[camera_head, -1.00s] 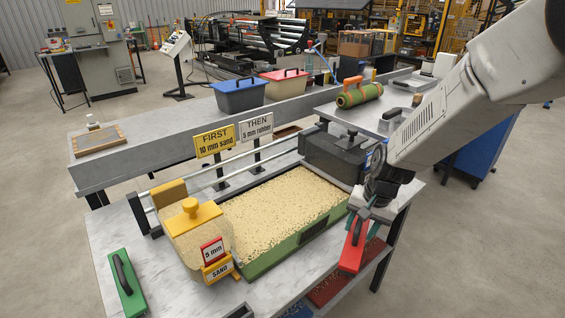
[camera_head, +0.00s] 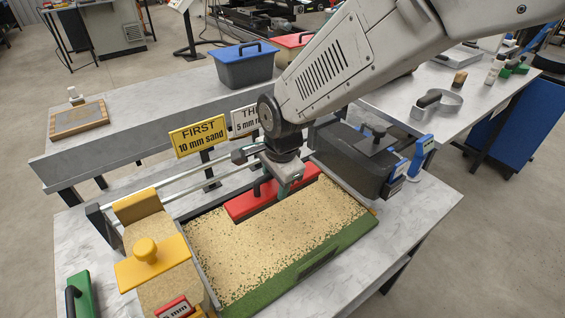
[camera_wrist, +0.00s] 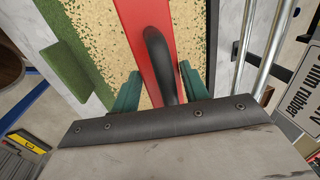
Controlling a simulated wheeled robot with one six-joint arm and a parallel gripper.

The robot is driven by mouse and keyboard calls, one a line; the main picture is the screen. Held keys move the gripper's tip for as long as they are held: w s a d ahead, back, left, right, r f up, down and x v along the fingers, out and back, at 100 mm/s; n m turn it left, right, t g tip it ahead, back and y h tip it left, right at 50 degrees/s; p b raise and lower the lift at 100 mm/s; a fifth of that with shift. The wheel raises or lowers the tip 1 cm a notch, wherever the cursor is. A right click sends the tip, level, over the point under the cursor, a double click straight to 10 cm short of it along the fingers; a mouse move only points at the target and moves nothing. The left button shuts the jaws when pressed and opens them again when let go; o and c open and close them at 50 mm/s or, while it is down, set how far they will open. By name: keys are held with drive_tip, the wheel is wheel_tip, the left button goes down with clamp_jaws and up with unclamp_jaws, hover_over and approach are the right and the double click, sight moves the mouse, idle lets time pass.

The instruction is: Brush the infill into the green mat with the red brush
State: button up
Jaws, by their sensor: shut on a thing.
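The red brush (camera_head: 250,201) lies over the back edge of the green mat (camera_head: 335,252), above or on its infill; I cannot tell if its bristles touch. The mat is mostly covered with tan infill (camera_head: 262,243), with green flecks at the front edge. My gripper (camera_head: 284,183) is shut on the brush's dark handle. In the wrist view the red brush (camera_wrist: 139,27) runs away from me, with its black handle (camera_wrist: 160,62) between the green fingers of my gripper (camera_wrist: 158,88).
A yellow "FIRST 10 mm sand" sign (camera_head: 198,136) stands at the back. A green tool (camera_head: 80,296) lies at the front left.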

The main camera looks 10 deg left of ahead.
drive_tip(key=shift+a+f, duration=0.15)
drive_tip(key=shift+a, duration=0.05)
drive_tip(key=f, duration=0.5)
drive_tip(key=shift+w+d, duration=0.2)
drive_tip(key=shift+f, duration=0.8)
drive_tip(key=shift+r, duration=0.1)
